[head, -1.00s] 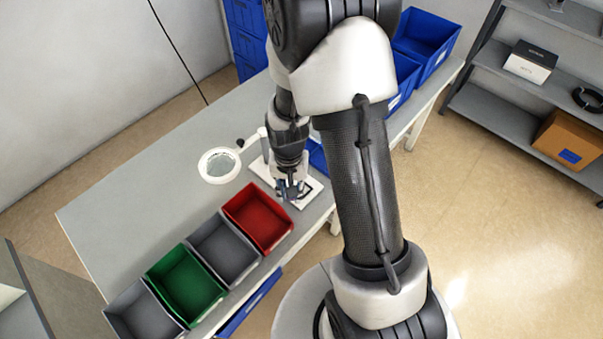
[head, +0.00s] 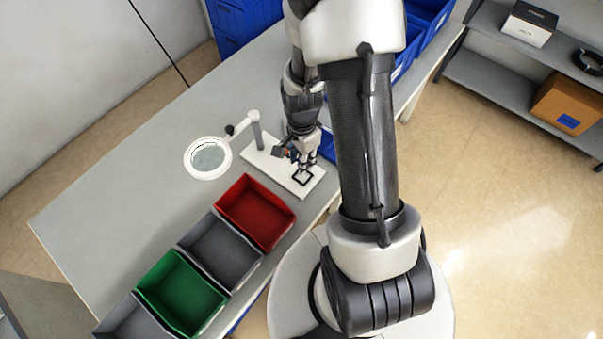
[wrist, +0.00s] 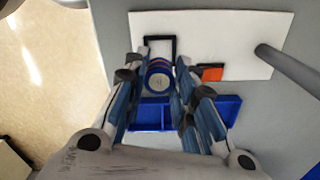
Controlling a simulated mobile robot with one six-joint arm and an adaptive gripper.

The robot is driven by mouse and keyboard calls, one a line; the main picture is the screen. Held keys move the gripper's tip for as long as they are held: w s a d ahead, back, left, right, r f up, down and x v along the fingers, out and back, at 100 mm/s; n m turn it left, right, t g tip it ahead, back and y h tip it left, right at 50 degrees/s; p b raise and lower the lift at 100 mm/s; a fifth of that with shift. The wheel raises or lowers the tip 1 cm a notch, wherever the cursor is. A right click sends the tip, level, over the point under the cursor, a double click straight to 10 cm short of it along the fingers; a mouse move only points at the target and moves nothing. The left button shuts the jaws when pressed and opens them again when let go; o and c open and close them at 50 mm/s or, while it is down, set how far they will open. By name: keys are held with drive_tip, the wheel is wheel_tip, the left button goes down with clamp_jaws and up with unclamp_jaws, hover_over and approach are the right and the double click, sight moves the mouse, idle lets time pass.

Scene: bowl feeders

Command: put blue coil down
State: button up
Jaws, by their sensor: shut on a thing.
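The blue coil (wrist: 158,84) shows in the wrist view as a round blue part with a pale face, between the fingers of my gripper (wrist: 160,72). My gripper is shut on it. A black square frame (wrist: 149,42) lies on a white board (wrist: 212,25) just beyond the coil. In the head view my gripper (head: 303,160) is over the white board (head: 262,163), close to the black frame (head: 303,179). The coil is too small to make out in the head view. I cannot tell whether the coil touches anything below it.
An orange and black part (wrist: 211,73) is at the board's edge, right of my fingers. A blue tray (wrist: 152,116) is below. A lamp post (head: 256,130) with a ring magnifier (head: 207,158) stands at the board. Red (head: 255,212), grey and green bins line the bench.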

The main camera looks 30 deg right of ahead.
drive_tip(key=shift+f+b, duration=1)
drive_tip(key=shift+f, duration=2.4)
drive_tip(key=shift+f, duration=0.15)
drive_tip(key=o, duration=1.1)
drive_tip(key=shift+c, duration=0.2)
